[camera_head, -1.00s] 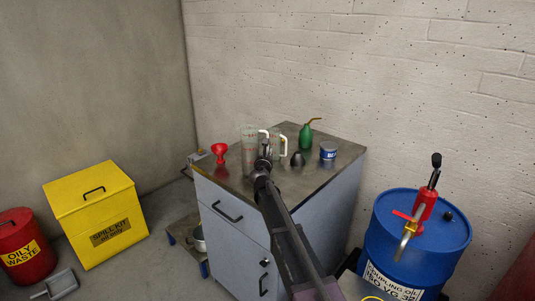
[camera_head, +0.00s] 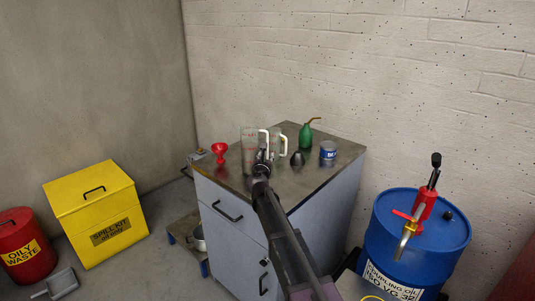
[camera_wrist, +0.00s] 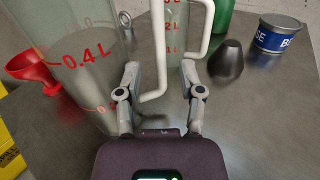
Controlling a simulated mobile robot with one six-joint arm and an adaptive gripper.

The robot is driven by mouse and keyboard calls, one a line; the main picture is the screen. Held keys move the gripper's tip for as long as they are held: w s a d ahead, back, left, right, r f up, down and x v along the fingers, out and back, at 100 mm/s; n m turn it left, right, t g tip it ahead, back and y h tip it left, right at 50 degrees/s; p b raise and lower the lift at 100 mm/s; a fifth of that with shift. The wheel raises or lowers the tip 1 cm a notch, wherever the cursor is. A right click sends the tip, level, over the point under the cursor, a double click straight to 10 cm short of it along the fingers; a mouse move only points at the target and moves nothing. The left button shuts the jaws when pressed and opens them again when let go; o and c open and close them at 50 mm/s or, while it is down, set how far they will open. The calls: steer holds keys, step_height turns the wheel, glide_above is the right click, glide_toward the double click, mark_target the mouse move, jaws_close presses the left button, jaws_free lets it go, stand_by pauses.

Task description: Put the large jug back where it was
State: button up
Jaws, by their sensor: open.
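The large jug (camera_head: 248,153), clear with red litre marks, stands upright on the metal cabinet top, left of the smaller jug (camera_head: 276,142). In the wrist view the large jug (camera_wrist: 85,75) fills the upper left, its top out of frame. Its white handle (camera_wrist: 160,60) comes down between the fingers of my gripper (camera_wrist: 160,78). My gripper is open, with gaps on both sides of the handle. In the head view my gripper (camera_head: 262,157) is at the jug's near right side. The smaller jug (camera_wrist: 172,35) stands beyond the fingers.
A red funnel (camera_head: 220,152) stands left of the large jug. A dark dome-shaped object (camera_head: 297,159), a blue tin (camera_head: 328,150) and a green oil can (camera_head: 305,136) stand to the right. The front right of the cabinet top (camera_head: 315,176) is bare.

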steer(key=s, duration=0.8)
steer(key=shift+a, duration=0.25)
stand_by(0.4)
steer(key=s+d+f+m+g+h, duration=0.1)
steer(key=d+m, duration=0.2)
steer(key=d, duration=0.1)
steer(key=s+d+f+m+g+h, duration=0.1)
steer(key=d+m+h, duration=0.1)
steer(key=d+m, duration=0.1)
steer(key=s+d+f+m+g+h, duration=0.1)
steer(key=d+f+m, duration=0.1)
steer(key=d+m, duration=0.2)
steer(key=shift+s+d, duration=0.3)
steer(key=shift+d, duration=0.25)
steer(key=s+d+f+m+g+h, duration=0.1)
steer(key=s+d+f+m+g, duration=0.6)
steer(key=s+d+m, duration=0.3)
steer(key=s+d+f+m+g+y, duration=0.1)
steer(key=s+f+m+g+y, duration=0.2)
steer(key=s+m, duration=0.4)
steer(key=s+d+f+m+g+y, duration=0.2)
steer(key=s+f+m+g+y, duration=0.1)
steer(key=s+m, duration=0.5)
steer(key=s+f+g, duration=0.1)
steer(key=s+g, duration=0.1)
steer(key=s, duration=0.1)
steer(key=shift+f, duration=0.3)
steer(key=shift+d, duration=0.1)
